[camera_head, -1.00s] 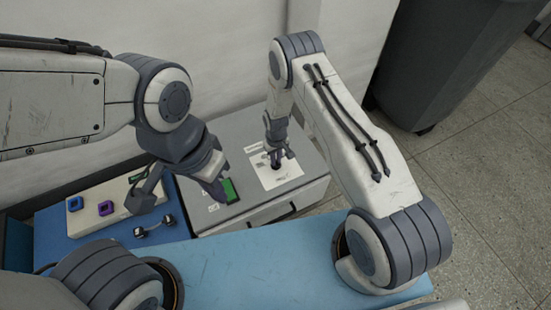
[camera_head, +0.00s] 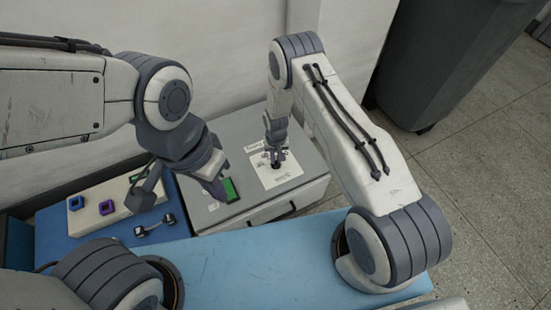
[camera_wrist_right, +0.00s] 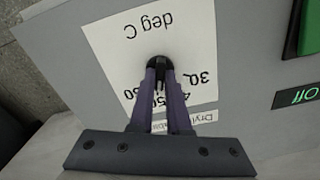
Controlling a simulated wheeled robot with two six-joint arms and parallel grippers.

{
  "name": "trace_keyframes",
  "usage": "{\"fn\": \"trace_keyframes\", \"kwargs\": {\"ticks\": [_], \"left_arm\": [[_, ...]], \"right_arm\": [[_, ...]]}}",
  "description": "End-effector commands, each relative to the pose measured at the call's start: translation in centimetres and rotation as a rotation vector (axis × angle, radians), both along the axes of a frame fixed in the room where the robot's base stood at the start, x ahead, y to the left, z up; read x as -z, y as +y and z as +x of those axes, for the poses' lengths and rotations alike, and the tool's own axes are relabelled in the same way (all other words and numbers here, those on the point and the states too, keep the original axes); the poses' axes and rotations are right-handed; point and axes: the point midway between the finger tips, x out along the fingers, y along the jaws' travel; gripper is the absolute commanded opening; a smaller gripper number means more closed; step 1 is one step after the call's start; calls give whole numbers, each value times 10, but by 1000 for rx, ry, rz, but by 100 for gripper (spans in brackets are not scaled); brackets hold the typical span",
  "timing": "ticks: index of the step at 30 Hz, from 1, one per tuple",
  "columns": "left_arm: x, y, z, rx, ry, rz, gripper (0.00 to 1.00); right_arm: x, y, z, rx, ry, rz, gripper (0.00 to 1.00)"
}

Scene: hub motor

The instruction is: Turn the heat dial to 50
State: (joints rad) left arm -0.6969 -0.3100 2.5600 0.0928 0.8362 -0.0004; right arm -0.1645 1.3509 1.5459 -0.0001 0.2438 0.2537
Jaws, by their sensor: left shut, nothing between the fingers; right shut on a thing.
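The heat dial (camera_wrist_right: 158,62) is a small black knob on a white card (camera_wrist_right: 120,45) marked "deg C" with printed numbers. In the right wrist view the "30" is clear; other numbers, including a "50", are partly hidden behind the fingers. My right gripper (camera_wrist_right: 158,68) is shut on the knob from above; it also shows in the head view (camera_head: 275,160) over the card. The knob's pointer is too hidden to read a setting. My left gripper (camera_head: 219,196) is shut and empty, beside the green switch on the same grey box.
The grey box (camera_head: 235,140) carries a green switch (camera_head: 231,189); an "Off" label (camera_wrist_right: 303,96) shows nearby. Left on the blue surface are a cream block (camera_head: 90,212) with coloured pieces and a small metal part (camera_head: 155,226). The blue front surface (camera_head: 260,260) is mostly clear.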

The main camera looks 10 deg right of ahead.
Motion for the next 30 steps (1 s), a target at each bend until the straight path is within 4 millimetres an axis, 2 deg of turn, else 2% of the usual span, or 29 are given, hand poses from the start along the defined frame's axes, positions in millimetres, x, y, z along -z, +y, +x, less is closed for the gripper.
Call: {"fn": "trace_keyframes", "kwargs": {"ticks": [5,6,7,8,16,20,30], "left_arm": [[0,0,0,0,0,0,0],[0,0,0,0,0,0,0],[0,0,0,0,0,0,0],[0,0,0,0,0,0,0],[0,0,0,0,0,0,0],[-3,0,0,0,0,0,0],[-24,0,0,0,0,0,0]], "right_arm": [[0,0,-2,-1,6,-1,0],[0,0,-2,-1,6,-1,26],[0,0,-2,-1,6,-1,38],[0,0,-2,-2,6,0,45],[0,0,-1,-2,2,-1,45],[-8,0,0,-2,1,0,45],[-72,0,0,-2,1,0,45]]}}
